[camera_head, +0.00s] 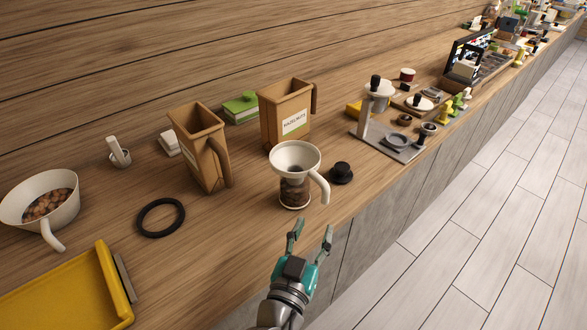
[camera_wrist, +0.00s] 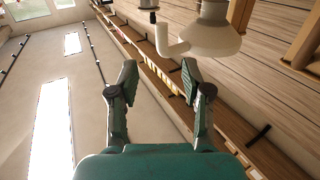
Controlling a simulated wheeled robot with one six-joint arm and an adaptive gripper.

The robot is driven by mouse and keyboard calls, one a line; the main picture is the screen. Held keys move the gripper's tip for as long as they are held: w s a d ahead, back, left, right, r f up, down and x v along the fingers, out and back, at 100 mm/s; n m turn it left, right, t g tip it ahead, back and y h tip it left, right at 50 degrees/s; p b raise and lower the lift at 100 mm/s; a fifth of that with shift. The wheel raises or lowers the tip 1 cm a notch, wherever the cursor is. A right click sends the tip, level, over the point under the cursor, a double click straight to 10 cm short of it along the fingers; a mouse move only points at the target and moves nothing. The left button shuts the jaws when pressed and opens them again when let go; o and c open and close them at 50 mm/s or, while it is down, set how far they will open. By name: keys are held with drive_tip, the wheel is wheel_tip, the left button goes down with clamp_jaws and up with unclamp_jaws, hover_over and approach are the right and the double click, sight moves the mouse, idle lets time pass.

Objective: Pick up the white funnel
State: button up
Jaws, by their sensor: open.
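The white funnel (camera_head: 297,157) sits on top of a glass jar (camera_head: 294,190) with brown contents, near the counter's front edge. Its curved white handle (camera_head: 321,188) points toward the front right. In the wrist view the funnel (camera_wrist: 212,35) is at the top right, with its handle (camera_wrist: 170,43) reaching left. My gripper (camera_head: 311,236) is open and empty, in front of the funnel and apart from it. In the wrist view the two fingers (camera_wrist: 160,78) are spread, with nothing between them.
A black knob-topped lid (camera_head: 342,173) lies right of the jar. Two brown containers (camera_head: 288,117) (camera_head: 200,147) stand behind. A black ring (camera_head: 161,218), a white bowl of nuts (camera_head: 40,199) and a yellow tray (camera_head: 118,290) are left. A grey press stand (camera_head: 387,140) is further right.

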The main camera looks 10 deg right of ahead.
sight(324, 198)
drive_tip(key=shift+x, duration=5.35)
drive_tip(key=shift+w+a+r, duration=0.1)
drive_tip(key=shift+a+r, duration=0.05)
clamp_jaws()
